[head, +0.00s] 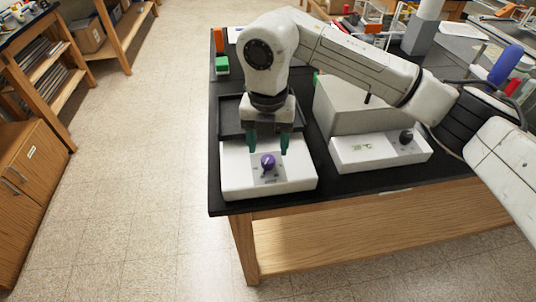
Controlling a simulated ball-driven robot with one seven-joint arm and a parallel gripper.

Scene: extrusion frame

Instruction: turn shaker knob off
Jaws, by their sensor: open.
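The shaker (235,178) is a white box with a dark tray platform on top, near the front left corner of the black bench. A purple knob (268,161) sits on a small grey panel on its front slope. My gripper (268,146) points down over the shaker, with its green fingers spread and empty. The fingertips lie just behind and above the knob in the picture, one to each side. I cannot tell whether they touch the shaker. The knob's exact setting is too small to read.
A second white device (365,152) with a dark knob (406,136) stands to the right on the black bench (350,186). A green and an orange object stand at the back left of the bench. My arm reaches across from the right. The floor (140,170) to the left is clear.

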